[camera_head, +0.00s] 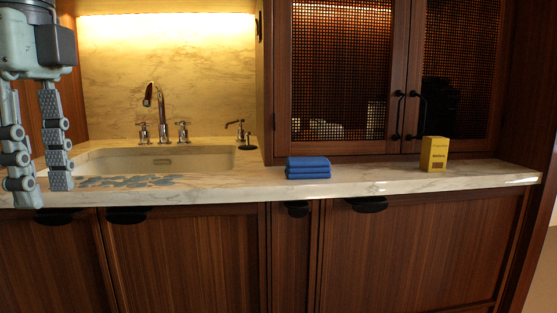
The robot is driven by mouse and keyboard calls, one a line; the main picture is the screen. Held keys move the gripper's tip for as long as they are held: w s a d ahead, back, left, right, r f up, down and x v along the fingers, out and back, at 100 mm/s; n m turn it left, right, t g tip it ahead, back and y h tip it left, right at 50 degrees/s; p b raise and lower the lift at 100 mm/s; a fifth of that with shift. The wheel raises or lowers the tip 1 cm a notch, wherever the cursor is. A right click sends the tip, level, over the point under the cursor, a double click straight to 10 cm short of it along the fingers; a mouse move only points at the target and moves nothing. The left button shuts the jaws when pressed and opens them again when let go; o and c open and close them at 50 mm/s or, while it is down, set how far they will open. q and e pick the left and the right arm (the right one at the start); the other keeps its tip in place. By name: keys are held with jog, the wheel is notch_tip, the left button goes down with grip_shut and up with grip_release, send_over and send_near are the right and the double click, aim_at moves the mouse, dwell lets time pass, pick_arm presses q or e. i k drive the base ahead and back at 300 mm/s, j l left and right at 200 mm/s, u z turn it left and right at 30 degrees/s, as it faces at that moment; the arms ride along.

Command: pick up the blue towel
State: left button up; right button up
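The blue towel (308,168) is folded into a small flat stack. It lies on the marble counter near its front edge, right of the sink and in front of the wooden cabinet doors. My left gripper (42,186) hangs at the far left of the head view with its fingers pointing down. Its two fingers are spread apart with nothing between them. It is in front of the left end of the counter, well to the left of the towel and not touching it. My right gripper does not show.
A sink (150,160) with a chrome faucet (157,112) lies between my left gripper and the towel. A yellow box (434,154) stands on the counter (380,180) to the right. Mesh cabinet doors (345,150) rise behind the towel. The counter beside the towel is clear.

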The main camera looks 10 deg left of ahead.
aim_at(299, 168)
jog(key=i+l, duration=1.2)
jog(key=i+l+z, duration=0.05)
jog(key=i, duration=0.05)
